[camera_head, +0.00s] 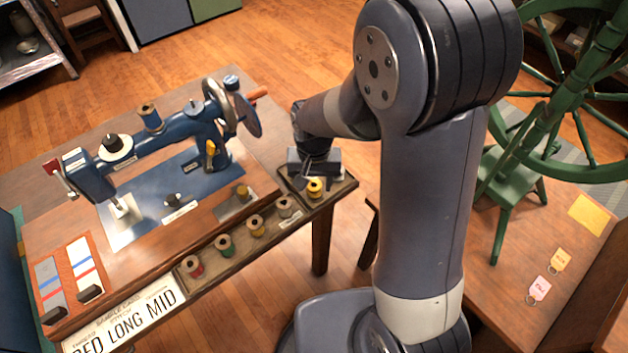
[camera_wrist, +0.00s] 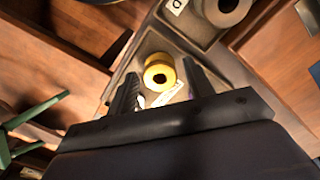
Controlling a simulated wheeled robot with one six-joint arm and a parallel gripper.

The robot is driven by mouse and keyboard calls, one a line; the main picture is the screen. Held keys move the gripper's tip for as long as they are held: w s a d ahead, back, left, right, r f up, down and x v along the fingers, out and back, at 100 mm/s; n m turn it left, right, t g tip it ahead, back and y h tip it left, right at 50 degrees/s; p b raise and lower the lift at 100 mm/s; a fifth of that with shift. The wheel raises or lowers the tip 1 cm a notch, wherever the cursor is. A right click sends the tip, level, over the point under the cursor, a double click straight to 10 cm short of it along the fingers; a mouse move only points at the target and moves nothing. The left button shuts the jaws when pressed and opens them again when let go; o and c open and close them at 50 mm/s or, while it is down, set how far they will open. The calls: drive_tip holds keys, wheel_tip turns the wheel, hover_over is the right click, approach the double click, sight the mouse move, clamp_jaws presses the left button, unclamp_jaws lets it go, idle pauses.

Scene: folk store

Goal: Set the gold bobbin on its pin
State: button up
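The gold bobbin (camera_head: 315,189), bright yellow with a hole in its top, stands upright in the small dark tray (camera_head: 344,188) at the right end of the sewing table. In the wrist view the bobbin (camera_wrist: 159,73) sits between and slightly beyond the fingertips. My gripper (camera_head: 309,180) is open just above it, with one finger on each side (camera_wrist: 163,86). Contact cannot be told. The blue sewing machine (camera_head: 176,127) has an orange-brown bobbin (camera_head: 150,117) and a black spool on a white disc (camera_head: 116,147) on top. I cannot tell which pin is the gold bobbin's.
The grey bobbin (camera_wrist: 226,9) is close beyond my gripper. A green spinning wheel (camera_head: 510,165) stands at right.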

drive_tip(key=c, duration=0.5)
drive_tip(key=shift+r+p, duration=2.1)
drive_tip(key=shift+r, duration=0.45)
drive_tip(key=shift+f, duration=0.1)
